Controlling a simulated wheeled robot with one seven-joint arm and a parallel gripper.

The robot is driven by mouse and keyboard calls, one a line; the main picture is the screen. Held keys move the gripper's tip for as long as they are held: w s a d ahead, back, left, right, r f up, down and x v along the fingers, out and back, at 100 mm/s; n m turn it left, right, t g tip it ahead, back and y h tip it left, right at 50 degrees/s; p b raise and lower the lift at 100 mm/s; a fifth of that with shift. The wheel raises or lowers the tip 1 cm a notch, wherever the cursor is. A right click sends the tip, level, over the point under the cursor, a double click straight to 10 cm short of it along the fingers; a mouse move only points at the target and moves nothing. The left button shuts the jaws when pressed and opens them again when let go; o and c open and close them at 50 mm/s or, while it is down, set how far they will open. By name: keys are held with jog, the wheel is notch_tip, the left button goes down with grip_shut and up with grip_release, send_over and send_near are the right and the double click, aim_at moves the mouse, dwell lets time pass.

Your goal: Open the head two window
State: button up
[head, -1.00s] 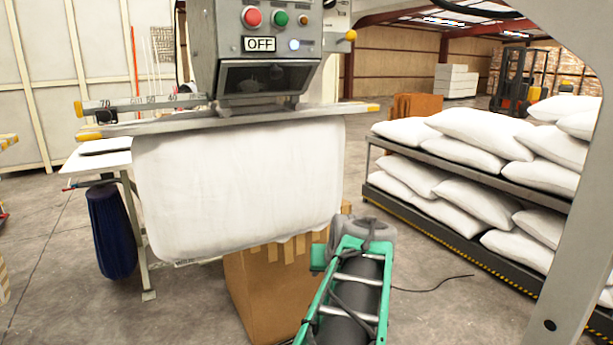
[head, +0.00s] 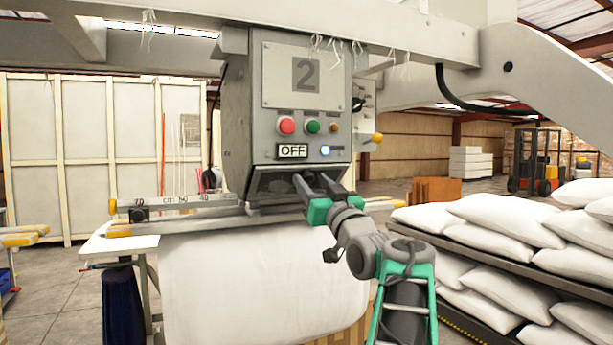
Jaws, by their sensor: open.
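The head two machine (head: 240,120) is a grey box with a "2" plate (head: 305,75), red and green buttons and an "OFF" display. Its window (head: 272,183) is a dark, slanted pane in a grey frame at the bottom of the box. I cannot tell whether it is open. My gripper (head: 308,184) is raised in front of the window's right part, its dark fingers pointing at the pane and hiding some of it. It is open with nothing seen between the fingers. Whether the fingers touch the window frame is unclear.
A white pillow case (head: 230,285) hangs below the machine under a ruled bar (head: 190,202) with yellow ends. A rack of white pillows (head: 500,215) stands at the right. A yellow-tipped lever (head: 377,138) sticks out at the machine's right side.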

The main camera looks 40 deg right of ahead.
jog(key=shift+w+r, duration=0.15)
jog(key=shift+w, duration=0.25)
grip_shut()
dwell(1.1)
